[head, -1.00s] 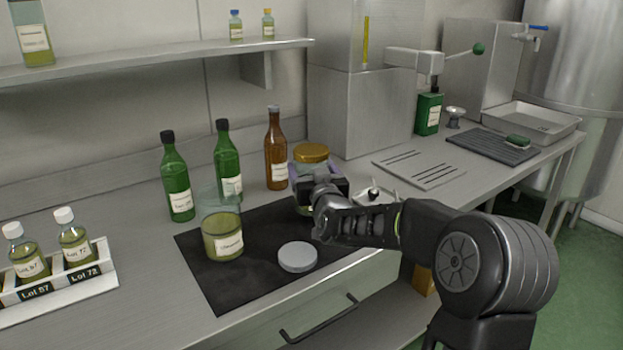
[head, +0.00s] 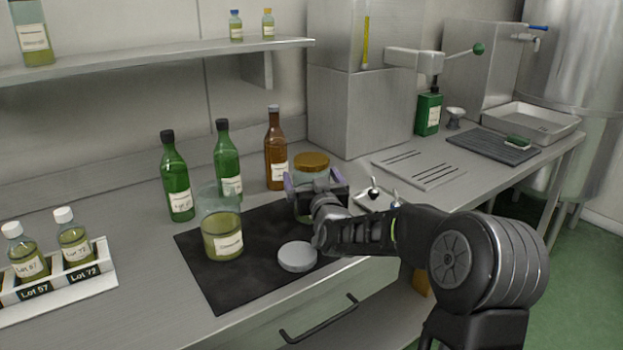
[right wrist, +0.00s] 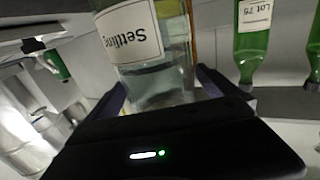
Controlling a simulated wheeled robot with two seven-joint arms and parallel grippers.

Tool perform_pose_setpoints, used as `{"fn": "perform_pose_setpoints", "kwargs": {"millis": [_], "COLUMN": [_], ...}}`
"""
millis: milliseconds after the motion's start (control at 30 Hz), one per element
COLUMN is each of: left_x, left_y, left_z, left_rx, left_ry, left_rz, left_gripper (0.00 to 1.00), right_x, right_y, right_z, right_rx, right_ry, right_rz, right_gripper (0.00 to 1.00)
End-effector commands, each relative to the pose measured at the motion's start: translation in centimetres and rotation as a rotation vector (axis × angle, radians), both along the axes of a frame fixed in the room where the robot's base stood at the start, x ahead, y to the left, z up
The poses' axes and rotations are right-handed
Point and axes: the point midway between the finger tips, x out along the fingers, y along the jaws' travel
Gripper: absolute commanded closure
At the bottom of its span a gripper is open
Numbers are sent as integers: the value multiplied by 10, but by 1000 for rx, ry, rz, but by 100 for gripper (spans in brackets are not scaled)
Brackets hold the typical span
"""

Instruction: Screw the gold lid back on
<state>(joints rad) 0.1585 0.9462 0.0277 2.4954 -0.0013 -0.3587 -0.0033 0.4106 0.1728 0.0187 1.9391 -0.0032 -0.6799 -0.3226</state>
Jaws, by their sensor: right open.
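The gold lid (head: 312,160) sits on top of a glass jar (head: 302,207) at the back right of the dark mat. I cannot tell whether it is threaded down. My right gripper (head: 315,184) is open, with its fingers to either side of the jar below the lid. In the right wrist view the jar (right wrist: 160,60), with a label reading "Settling", stands between the two fingers (right wrist: 165,95). The lid is not clear in that view. A grey lid (head: 297,256) lies flat on the mat in front. My left gripper is not in view.
A glass beaker of green liquid (head: 222,238) stands on the mat (head: 245,285). Green bottles (head: 177,178) and a brown bottle (head: 276,150) stand behind. A rack of sample bottles (head: 60,290) is at the left. A small tray with dark-knobbed tools (head: 374,190) lies right of the jar.

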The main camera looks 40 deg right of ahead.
Motion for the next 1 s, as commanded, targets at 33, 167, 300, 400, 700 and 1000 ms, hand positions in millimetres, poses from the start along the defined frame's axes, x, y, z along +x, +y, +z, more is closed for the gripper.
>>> {"fn": "perform_pose_setpoints", "kwargs": {"millis": [33, 167, 300, 400, 700, 1000], "left_x": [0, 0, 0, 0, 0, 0], "left_y": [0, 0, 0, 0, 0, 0], "left_z": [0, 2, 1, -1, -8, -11], "left_rx": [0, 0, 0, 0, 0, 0], "left_ry": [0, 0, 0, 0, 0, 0], "left_rz": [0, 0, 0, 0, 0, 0], "left_gripper": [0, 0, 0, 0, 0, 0], "right_x": [0, 0, -5, -17, -71, -107], "right_y": [0, 0, 2, 7, 31, 47], "right_z": [0, 1, 2, 2, 3, 2], "right_rx": [0, 0, 0, 0, -1, 1], "right_ry": [0, 0, -1, -1, -3, -1], "right_rz": [0, 0, 0, 0, -1, -1], "right_gripper": [1, 1, 1, 1, 1, 1]}}
